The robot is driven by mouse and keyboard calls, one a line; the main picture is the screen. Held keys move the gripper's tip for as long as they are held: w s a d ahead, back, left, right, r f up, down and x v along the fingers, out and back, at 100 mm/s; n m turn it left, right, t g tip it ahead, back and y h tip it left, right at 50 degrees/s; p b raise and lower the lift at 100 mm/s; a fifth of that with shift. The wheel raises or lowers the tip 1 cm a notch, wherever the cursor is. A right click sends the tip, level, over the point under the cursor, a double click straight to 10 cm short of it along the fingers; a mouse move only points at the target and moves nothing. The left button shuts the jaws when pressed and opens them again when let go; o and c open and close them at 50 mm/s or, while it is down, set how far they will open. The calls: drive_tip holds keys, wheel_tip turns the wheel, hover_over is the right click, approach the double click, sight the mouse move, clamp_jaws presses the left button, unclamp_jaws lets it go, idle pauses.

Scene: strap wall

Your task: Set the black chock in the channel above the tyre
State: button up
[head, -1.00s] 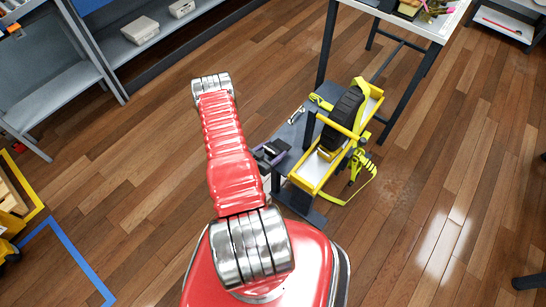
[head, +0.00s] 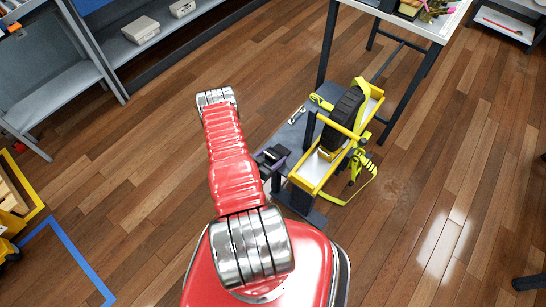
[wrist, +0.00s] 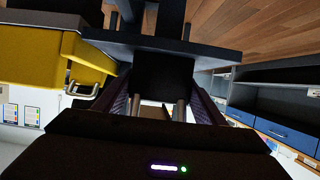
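The black tyre (head: 343,118) stands upright in the yellow frame of the channel (head: 314,172), right of my red arm in the head view. My gripper (head: 270,160) is low beside the arm, at the left of the channel and by the near end of the grey board. In the wrist view, a dark block, which looks like the black chock (wrist: 163,78), fills the gap between the two fingers of my gripper (wrist: 162,98). The chock is small and dark in the head view (head: 279,151), apart from the tyre. Its contact with the finger pads is hard to make out.
The grey board (head: 287,134) carries a spanner (head: 297,115). A yellow strap (head: 367,188) hangs at the frame's right. A dark-legged table (head: 421,68) stands behind, and grey shelving (head: 60,85) at the left. The wooden floor on the right is mostly clear.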

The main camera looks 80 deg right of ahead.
drive_tip(key=o, duration=0.4)
drive_tip(key=shift+r, duration=0.15)
drive_tip(key=v, duration=1.2)
idle(0.8)
